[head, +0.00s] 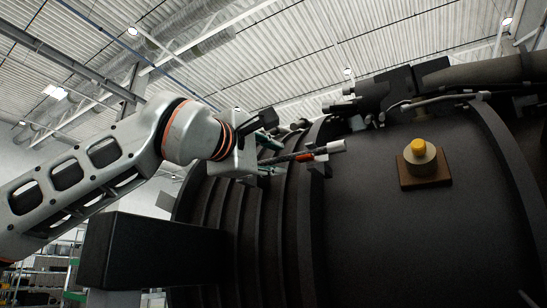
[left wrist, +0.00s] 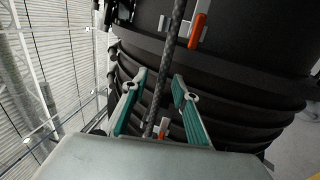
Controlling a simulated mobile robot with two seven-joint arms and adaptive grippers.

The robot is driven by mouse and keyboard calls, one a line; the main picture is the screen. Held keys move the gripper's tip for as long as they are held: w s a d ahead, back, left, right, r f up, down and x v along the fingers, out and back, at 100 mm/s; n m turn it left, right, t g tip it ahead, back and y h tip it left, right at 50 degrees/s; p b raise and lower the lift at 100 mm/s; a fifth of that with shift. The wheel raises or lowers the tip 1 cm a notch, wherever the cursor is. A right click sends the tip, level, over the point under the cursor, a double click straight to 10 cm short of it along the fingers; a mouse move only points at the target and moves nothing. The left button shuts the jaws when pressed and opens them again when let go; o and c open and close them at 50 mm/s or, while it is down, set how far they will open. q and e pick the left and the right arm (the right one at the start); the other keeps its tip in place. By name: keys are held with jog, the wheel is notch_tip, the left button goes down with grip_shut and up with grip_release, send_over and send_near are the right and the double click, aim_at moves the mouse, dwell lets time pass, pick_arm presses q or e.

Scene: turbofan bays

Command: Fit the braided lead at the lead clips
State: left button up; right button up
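The braided lead (left wrist: 171,50), dark grey and woven, runs along the engine casing in the left wrist view. In the head view the lead (head: 284,158) reaches a light grey end piece (head: 335,147). One lead clip with an orange lever (left wrist: 197,31) stands beside the lead; it also shows in the head view (head: 305,157). A second orange clip part (left wrist: 163,124) shows low between my fingers, partly hidden by my gripper. My left gripper (left wrist: 160,76) has its teal fingers apart, one on each side of the lead, with gaps visible. My right gripper is not in view.
The dark ribbed engine casing (head: 400,230) fills the right of the head view. A yellow-topped fitting on a brown base (head: 421,160) sticks out from it. Pipes and dark boxes (head: 385,95) line its top. A black block (head: 150,252) juts out below my left arm.

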pick_arm(q)
jog(key=v, duration=1.2)
dwell(0.4)
